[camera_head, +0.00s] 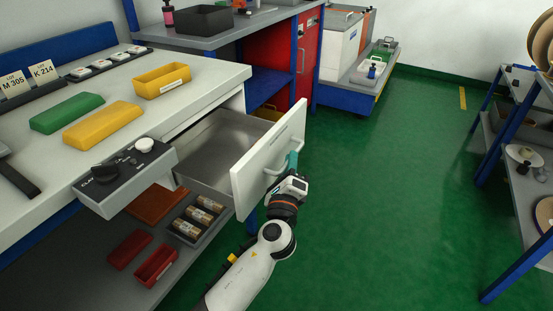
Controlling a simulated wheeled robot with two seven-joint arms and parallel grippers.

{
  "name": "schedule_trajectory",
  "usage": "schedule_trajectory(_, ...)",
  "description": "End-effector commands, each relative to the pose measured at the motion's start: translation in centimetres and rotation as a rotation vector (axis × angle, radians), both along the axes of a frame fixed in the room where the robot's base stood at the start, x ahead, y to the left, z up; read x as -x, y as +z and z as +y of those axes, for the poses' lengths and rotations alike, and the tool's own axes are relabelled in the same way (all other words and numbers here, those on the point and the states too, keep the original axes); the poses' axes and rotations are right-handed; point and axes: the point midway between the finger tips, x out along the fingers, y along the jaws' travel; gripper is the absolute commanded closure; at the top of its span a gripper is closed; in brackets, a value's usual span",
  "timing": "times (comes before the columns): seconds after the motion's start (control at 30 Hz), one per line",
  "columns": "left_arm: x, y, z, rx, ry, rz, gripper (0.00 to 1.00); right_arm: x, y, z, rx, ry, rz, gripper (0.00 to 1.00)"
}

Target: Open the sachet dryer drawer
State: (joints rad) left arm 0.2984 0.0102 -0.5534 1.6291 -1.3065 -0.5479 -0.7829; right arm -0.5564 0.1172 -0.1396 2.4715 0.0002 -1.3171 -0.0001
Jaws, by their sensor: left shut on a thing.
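The white-fronted drawer (262,155) below the white worktop is pulled out, and its grey metal inside (215,150) shows and looks empty. A pale bar handle (273,168) is on the drawer's front. My left gripper (290,163) reaches up from the bottom of the view and is shut on this handle, its teal fingers around the bar. My right gripper is not in view.
A control box (125,175) with knobs juts out left of the drawer. A yellow tray (162,81), a green block (67,113) and a yellow block (103,125) lie on the worktop. Green floor (390,180) is clear to the right, up to a blue-legged rack (510,125).

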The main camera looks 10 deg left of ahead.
Motion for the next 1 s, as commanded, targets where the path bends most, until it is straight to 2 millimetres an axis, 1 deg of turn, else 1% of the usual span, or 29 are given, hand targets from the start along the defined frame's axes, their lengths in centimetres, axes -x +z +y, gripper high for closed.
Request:
schedule_trajectory(0.03,0.14,-0.18,-0.35,-0.001,-0.003,0.003,1.0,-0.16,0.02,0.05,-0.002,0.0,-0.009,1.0)
schedule_trajectory(0.13,0.24,-0.16,-0.6,-0.001,-0.002,0.002,1.0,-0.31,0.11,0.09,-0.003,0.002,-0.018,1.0)
schedule_trajectory(0.47,0.25,-0.17,-0.65,-0.001,-0.001,0.003,1.0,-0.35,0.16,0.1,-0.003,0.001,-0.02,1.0)
schedule_trajectory(0.5,0.24,-0.18,-0.64,-0.001,-0.001,0.003,0.86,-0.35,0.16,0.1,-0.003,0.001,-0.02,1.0)
schedule_trajectory(0.57,0.23,-0.17,-0.64,-0.001,-0.001,0.003,0.76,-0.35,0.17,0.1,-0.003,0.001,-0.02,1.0)
schedule_trajectory(0.6,0.24,-0.15,-0.62,-0.001,-0.001,0.002,0.7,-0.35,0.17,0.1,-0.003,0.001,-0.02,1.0)
schedule_trajectory(0.63,0.23,-0.14,-0.62,-0.001,-0.001,0.002,0.67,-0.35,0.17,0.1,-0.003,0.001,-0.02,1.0)
schedule_trajectory(0.9,0.28,-0.1,-0.58,-0.001,0.0,0.001,0.67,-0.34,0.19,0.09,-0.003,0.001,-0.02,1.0)
schedule_trajectory(1.0,0.89,-0.3,-0.56,-0.001,0.0,0.003,0.67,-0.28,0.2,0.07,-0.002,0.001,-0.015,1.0)
